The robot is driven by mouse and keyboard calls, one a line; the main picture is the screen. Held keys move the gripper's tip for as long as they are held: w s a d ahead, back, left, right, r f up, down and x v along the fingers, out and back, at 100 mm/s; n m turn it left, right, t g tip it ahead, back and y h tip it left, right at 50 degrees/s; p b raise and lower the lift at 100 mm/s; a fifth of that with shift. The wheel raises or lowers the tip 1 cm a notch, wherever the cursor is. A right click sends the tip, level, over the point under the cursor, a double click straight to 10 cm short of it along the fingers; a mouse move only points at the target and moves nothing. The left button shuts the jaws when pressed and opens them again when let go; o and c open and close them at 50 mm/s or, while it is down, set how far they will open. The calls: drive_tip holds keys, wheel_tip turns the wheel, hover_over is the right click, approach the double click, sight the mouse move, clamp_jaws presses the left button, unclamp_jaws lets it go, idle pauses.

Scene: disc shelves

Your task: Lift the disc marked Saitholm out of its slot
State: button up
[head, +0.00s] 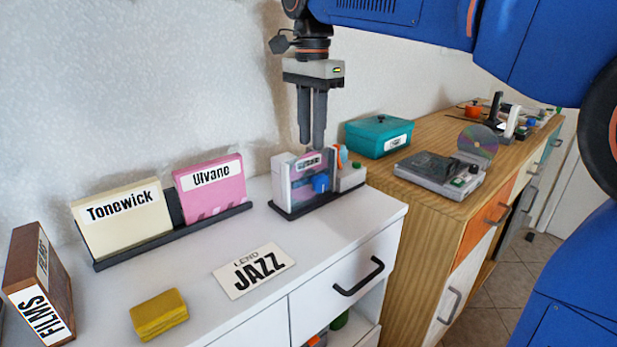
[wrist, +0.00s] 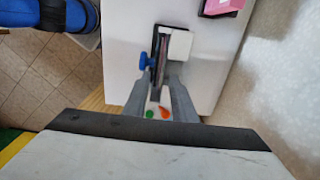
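My gripper (head: 312,143) points straight down above a small black rack (head: 290,212) on the white cabinet. Its two fingers are apart, with nothing seen held between them. In the wrist view the fingers (wrist: 161,100) stand on both sides of the line of the rack (wrist: 158,42). A pale pink and white sleeve (head: 308,163) stands upright in the rack just below the fingertips. Its small label is too small to read, so I cannot tell whether it says Saitholm. The fingertips partly hide the rack's back.
A grey player (head: 440,174) and teal box (head: 378,136) stand at right.

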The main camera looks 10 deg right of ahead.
sight(310, 150)
drive_tip(key=shift+w+a+f, duration=0.1)
drive_tip(key=shift+f, duration=1)
drive_tip(key=shift+w+f, duration=0.1)
drive_tip(key=shift+f, duration=0.95)
clamp_jaws()
